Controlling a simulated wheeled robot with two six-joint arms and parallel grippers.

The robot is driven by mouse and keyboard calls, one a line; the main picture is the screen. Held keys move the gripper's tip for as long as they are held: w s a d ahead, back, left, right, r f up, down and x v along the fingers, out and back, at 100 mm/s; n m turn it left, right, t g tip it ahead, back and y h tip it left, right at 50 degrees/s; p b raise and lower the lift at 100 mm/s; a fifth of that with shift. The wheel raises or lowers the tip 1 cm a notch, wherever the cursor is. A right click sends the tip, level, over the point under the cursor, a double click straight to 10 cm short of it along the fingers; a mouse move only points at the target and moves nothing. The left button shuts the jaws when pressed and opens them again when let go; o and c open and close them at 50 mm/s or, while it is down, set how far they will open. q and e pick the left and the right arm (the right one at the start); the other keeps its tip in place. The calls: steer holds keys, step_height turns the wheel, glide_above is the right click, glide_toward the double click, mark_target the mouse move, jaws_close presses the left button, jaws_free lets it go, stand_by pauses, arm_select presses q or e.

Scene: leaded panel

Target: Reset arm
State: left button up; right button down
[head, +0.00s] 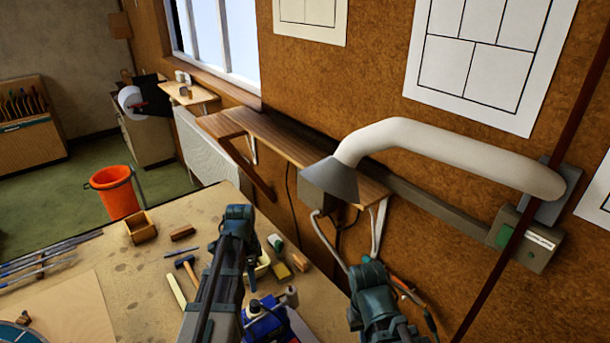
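Two of my dark teal arms rise from the bottom edge in the head view. One arm's link and joint reach up over the workbench (150,240) near the middle. The other arm's joint shows lower and further right, by the bench's right side. I see no fingertips of either gripper, so I cannot tell whether they are open or hold anything.
A hammer (188,268), a wooden box (140,227), a blue container (265,322) and small blocks lie on the bench. A grey fume hood (330,180) with a white duct (450,150) hangs beside a wall shelf (275,140). An orange bin (113,192) stands beyond.

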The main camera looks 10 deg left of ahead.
arm_select(q)
steer(key=s+d+f+n+b, duration=0.2)
steer(key=s+d+f+b, duration=0.2)
steer(key=d+f+b, duration=0.2)
steer(key=s+d+f+n+b, duration=0.3)
steer(key=s+d+f+b, duration=0.2)
steer(key=d, duration=0.3)
steer(key=s+d+f+n+y+b, duration=0.1)
steer(key=s+d+f+n+b, duration=0.1)
steer(key=s+d+f+b, duration=0.2)
steer(key=shift+s+d+f+n+b, duration=0.2)
steer(key=shift+d+f+b, duration=0.6)
steer(key=shift+s+d+f+n+b, duration=0.2)
steer(key=shift+d+f+b, duration=0.6)
